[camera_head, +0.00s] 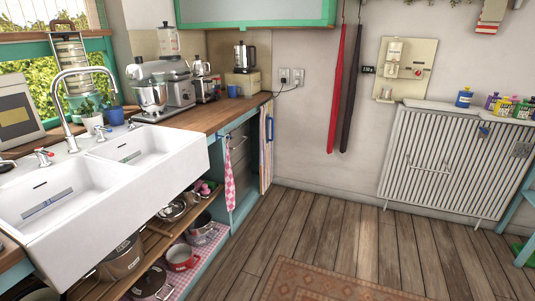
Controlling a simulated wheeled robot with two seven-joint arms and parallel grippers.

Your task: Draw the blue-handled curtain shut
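A blue handle (269,128) shows at the right end of the counter, on a narrow upright panel with pale stripes (263,150); I cannot tell for sure that this panel is the curtain. The shelves (150,245) stand uncovered, with pots and pans in plain sight. Neither of my grippers is in view.
The white double sink (110,180) juts out above the shelves. A red pot (180,256) and other pans sit on the shelves. The wooden floor (330,235) is clear, with a patterned rug (320,283) in front. A white radiator (450,160) stands at the right wall.

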